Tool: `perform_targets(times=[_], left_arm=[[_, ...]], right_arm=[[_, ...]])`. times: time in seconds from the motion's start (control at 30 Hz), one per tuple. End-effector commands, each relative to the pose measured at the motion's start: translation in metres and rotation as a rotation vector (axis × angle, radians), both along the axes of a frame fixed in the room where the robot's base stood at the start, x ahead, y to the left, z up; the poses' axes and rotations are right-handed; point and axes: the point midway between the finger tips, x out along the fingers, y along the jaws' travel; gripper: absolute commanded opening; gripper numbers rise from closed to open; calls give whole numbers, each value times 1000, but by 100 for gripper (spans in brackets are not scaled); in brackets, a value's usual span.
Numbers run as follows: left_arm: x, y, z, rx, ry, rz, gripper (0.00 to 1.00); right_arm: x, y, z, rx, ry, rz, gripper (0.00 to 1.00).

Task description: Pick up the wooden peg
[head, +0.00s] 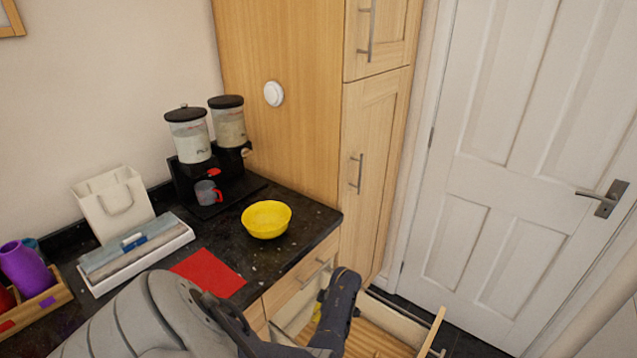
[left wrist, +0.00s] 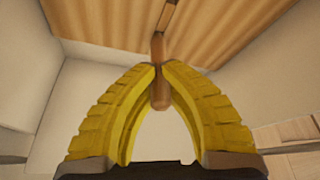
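The wooden peg (left wrist: 159,92) is a slim brown stick in the left wrist view, running between the fingertips and upward toward the slatted wood. My left gripper (left wrist: 158,70) has its two yellow fingers closed in on the peg, one on each side, with the tips against it. In the head view my left gripper (head: 319,306) reaches down into an open drawer (head: 404,309) and shows only in part, and the peg cannot be made out there. My right gripper is not in view.
The drawer walls lie close around my left gripper. A white door (head: 530,150) is at the right.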

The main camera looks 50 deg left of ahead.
Motion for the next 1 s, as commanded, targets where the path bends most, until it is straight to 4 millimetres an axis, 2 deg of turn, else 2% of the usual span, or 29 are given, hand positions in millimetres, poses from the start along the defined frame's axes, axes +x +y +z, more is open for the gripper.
perform_targets(times=[0.53,0.87,1.0], left_arm=[[0,-1,62,-2,-3,3,0],[35,-47,61,-4,-1,-1,0],[54,-72,61,-5,0,-3,0]], right_arm=[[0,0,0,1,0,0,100],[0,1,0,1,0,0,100],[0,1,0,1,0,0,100]])
